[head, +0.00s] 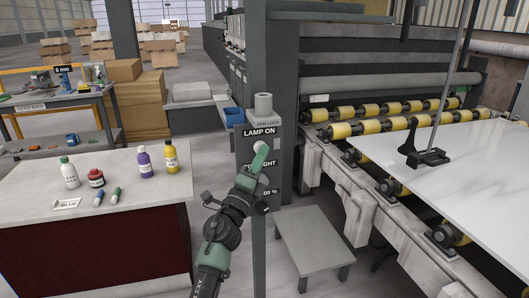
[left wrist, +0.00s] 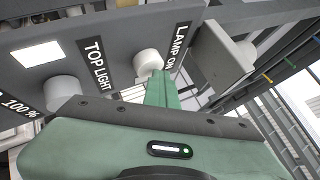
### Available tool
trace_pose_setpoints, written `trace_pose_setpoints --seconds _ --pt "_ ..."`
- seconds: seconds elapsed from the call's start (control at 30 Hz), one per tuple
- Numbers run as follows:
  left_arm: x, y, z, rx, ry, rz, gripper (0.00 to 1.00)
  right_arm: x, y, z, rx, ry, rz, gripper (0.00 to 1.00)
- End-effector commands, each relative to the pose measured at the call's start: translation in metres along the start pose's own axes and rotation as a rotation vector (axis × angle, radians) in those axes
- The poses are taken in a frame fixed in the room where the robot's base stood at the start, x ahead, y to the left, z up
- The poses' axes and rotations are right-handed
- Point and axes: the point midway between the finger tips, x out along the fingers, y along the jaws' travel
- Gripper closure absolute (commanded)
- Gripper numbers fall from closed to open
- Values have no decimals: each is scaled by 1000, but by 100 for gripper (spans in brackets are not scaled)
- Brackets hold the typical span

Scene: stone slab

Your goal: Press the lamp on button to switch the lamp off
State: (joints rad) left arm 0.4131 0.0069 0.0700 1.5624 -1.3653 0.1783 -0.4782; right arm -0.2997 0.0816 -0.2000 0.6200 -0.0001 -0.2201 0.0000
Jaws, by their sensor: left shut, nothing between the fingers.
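A grey control box (head: 243,145) on a post carries a "LAMP ON" label (head: 258,131). In the left wrist view the white lamp on button (left wrist: 148,62) sits beside its label (left wrist: 179,48). My left gripper (head: 260,158) is in front of the box, its fingers shut and empty. It covers part of the box face and of the "TOP LIGHT" label. In the left wrist view the green fingertips (left wrist: 160,80) are right at the lamp on button and overlap its edge; I cannot tell whether they touch it. My right gripper is out of view.
Another white button (left wrist: 62,90) sits by the "TOP LIGHT" label, near a bright white panel (left wrist: 37,55). A table (head: 130,222) with bottles stands left. A roller conveyor (head: 365,125) with a pale slab (head: 480,165) is right. A low grey stand (head: 312,242) is below.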

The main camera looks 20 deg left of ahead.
Motion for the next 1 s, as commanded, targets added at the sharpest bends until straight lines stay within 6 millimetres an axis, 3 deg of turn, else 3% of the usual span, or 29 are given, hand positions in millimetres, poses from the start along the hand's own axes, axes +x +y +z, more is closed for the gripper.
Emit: trace_pose_setpoints --seconds 0.03,0.1,0.63,1.0 --pt "-1 6 8 4 -20 15 100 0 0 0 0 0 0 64" --pt "-3 5 7 3 -19 17 100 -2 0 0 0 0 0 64" --pt "-38 -22 -23 0 -12 14 100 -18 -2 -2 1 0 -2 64" --pt "-43 -26 -28 0 -10 11 100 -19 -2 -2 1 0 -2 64"
